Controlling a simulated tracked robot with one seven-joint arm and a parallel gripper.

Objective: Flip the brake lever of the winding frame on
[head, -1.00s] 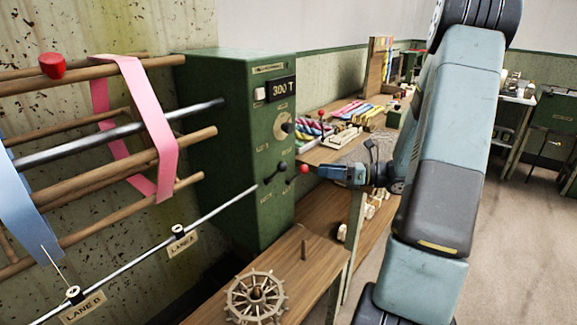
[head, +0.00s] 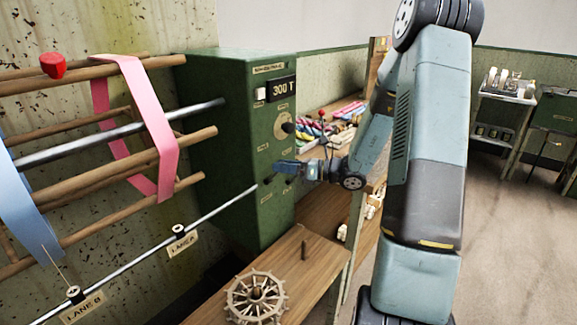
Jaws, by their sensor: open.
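Only a small dark end (head: 267,181) shows below the fingertips. I cannot tell whether the fingers touch or surround the lever, nor which way the lever stands.
Wooden reel bars with a pink band (head: 150,125) and a blue band (head: 25,215) reach out left of the cabinet. A thin rod with lane tags crosses below. A spoked wheel (head: 255,297) lies on the wooden bench (head: 300,262). Open floor lies to the right.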

